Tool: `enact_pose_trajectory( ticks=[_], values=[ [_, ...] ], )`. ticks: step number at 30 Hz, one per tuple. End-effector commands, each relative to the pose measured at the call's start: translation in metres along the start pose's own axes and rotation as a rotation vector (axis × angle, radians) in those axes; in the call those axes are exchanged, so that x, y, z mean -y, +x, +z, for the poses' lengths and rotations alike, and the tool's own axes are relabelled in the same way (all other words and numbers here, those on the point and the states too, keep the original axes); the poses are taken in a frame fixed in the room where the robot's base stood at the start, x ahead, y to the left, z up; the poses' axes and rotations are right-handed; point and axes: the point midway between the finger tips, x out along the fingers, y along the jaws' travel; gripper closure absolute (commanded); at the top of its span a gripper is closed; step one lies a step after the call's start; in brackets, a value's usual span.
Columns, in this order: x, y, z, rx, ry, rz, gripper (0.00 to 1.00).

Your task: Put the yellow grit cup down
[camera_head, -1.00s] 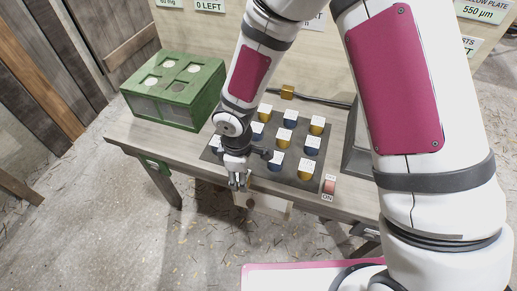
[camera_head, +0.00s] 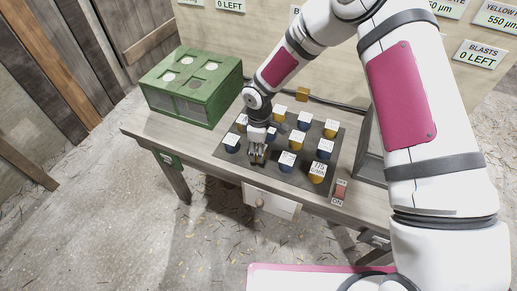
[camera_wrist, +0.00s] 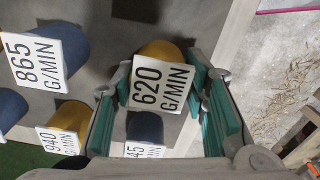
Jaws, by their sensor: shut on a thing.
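My gripper (camera_head: 257,160) is over the front left part of the dark grey mat (camera_head: 225,158) on the bench. In the wrist view its teal-padded fingers (camera_wrist: 172,100) are shut on a yellow grit cup (camera_wrist: 158,49) with a white tag reading 620 G/MIN. In the head view the gripper hides most of that cup. I cannot tell whether its base touches the mat. A blue cup (camera_head: 232,145) stands left of the gripper and another blue cup (camera_head: 287,163) stands to its right.
Several other tagged blue and yellow cups stand in rows on the mat, including a yellow cup (camera_head: 317,174) at the front right. A green box (camera_head: 188,100) with round openings is at the left. A red switch (camera_head: 340,190) is at the front right. Bench edge is close in front.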

Motion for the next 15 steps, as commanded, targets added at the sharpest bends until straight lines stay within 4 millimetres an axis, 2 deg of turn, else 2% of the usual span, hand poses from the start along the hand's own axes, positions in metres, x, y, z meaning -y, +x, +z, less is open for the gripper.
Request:
enact_pose_trajectory(
  ticks=[11,12,14,15],
  values=[
    [-0.0005,0.0051,-0.0006,-0.001,-0.001,0.002,0.93],
    [-0.0002,0.0044,-0.0004,-0.001,0.000,0.001,0.51],
    [-0.0001,0.0041,-0.0004,-0.001,0.000,0.001,0.40],
    [-0.0001,0.0040,-0.0004,-0.001,0.000,0.001,0.40]
  ],
)
